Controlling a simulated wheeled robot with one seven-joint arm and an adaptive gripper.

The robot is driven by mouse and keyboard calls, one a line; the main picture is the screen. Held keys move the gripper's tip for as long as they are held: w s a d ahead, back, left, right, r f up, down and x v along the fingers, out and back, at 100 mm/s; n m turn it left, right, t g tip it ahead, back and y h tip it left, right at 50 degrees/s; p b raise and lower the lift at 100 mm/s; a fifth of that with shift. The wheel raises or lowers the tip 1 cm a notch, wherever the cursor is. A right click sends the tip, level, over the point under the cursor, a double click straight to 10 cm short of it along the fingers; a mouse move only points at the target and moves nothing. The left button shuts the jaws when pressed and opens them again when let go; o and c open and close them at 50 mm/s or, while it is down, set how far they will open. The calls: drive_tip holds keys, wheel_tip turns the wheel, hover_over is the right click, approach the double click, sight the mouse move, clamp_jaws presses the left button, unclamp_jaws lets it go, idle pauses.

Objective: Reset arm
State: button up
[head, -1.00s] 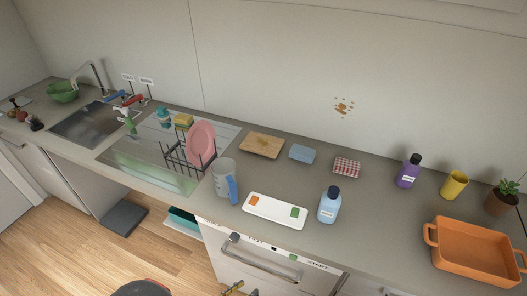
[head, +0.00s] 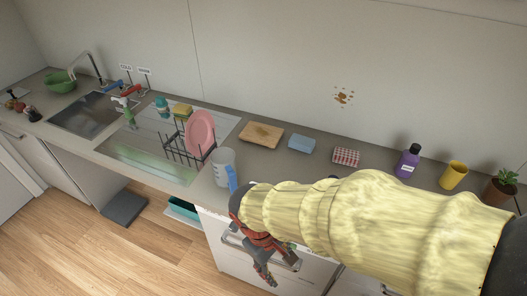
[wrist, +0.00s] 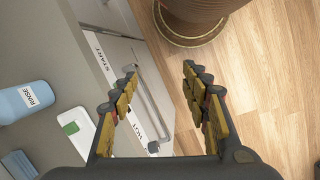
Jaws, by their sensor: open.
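My gripper (head: 266,258) hangs in front of the counter, by the front of the dishwasher (head: 232,246). In the wrist view my gripper (wrist: 160,72) is open, with two dark fingers with yellow pads spread apart and nothing between them. My yellow-sleeved arm reaches in from the right in the head view. Past the fingers the wrist view shows the dishwasher's handle (wrist: 152,103) and wooden floor.
The blue rinse bottle (wrist: 27,101) and white tray (wrist: 78,134) show at the left of the wrist view. On the counter stand a grey jug (head: 222,167), a dish rack with a pink plate (head: 200,132), a purple bottle (head: 408,162) and a yellow cup (head: 453,174). Floor (head: 70,225) is clear at lower left.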

drive_tip(key=d+r+m+t+y, duration=0.2)
drive_tip(key=d+r+m+t, duration=0.4)
drive_tip(key=d+r, duration=0.9)
wheel_tip(320, 180, up, 3)
drive_tip(key=m, duration=0.3)
drive_tip(key=shift+s+y, duration=0.3)
drive_tip(key=shift+y, duration=0.1)
